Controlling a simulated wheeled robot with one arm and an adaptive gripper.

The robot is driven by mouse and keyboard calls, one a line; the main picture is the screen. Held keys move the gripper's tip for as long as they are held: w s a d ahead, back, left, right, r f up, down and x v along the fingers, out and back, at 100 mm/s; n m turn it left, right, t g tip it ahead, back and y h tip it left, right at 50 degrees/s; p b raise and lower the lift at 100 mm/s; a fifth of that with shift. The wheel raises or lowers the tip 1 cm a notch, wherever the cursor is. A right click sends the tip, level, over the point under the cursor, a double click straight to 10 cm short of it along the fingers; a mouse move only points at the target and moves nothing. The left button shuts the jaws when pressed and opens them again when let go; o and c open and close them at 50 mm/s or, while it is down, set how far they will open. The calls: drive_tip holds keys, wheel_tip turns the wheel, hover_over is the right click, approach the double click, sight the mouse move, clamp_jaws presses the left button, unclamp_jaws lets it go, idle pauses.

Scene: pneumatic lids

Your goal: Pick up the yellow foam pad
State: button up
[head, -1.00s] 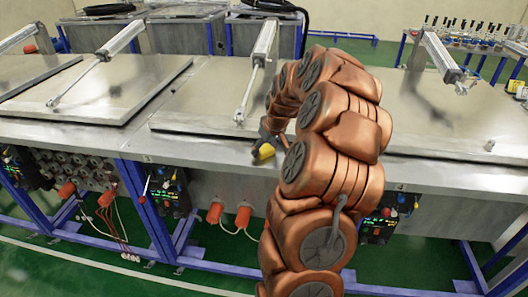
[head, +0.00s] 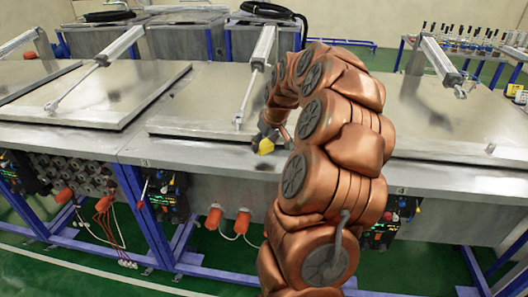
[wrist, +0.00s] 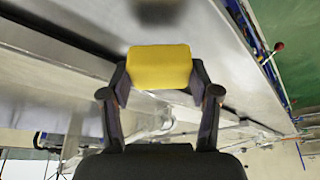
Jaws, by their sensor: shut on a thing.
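The yellow foam pad (wrist: 159,67) sits between the two dark fingers of my gripper (wrist: 160,92) in the wrist view, with a finger against each side. It also shows in the head view as a small yellow block (head: 265,146) at the end of my copper arm, over the front part of the metal bench top. My gripper (head: 265,136) is shut on it and is partly hidden by my arm in the head view. I cannot tell for sure how far the pad is above the bench surface; a dark blurred shadow lies beyond it in the wrist view.
A flat metal lid (head: 205,112) with a pneumatic cylinder (head: 257,70) lies just behind the gripper. Another lid (head: 105,95) is to the left and one (head: 450,118) to the right. The bench's front strip (head: 200,152) is clear. Orange plugs (head: 243,221) and control boxes hang below.

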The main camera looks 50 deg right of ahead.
drive_tip(key=s+a+r+b, duration=0.1)
drive_tip(key=s+a+b, duration=0.2)
drive_tip(key=s, duration=1.2)
drive_tip(key=shift+s+r+b, duration=0.3)
drive_tip(key=shift+s+b, duration=0.1)
drive_tip(key=shift+b, duration=0.55)
